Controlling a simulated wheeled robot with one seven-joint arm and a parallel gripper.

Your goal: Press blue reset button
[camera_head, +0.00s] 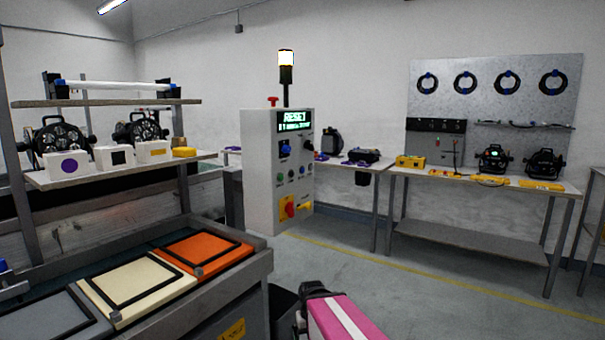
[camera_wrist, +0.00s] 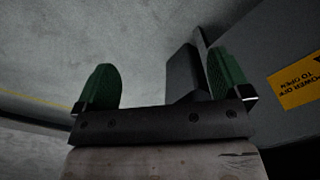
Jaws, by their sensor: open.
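A pale grey control box (camera_head: 262,190) stands near the middle of the head view. Its lit display (camera_head: 295,120) reads RESET. The control box's face is not in the wrist view.
A red and yellow switch (camera_head: 290,208) is low on the box, with a lit lamp (camera_head: 286,60) above. A bench with coloured trays (camera_head: 205,252) stands at left. In the wrist view, a grey surface with a yellow label (camera_wrist: 297,86) is close on the right. Open floor (camera_head: 400,290) lies right.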

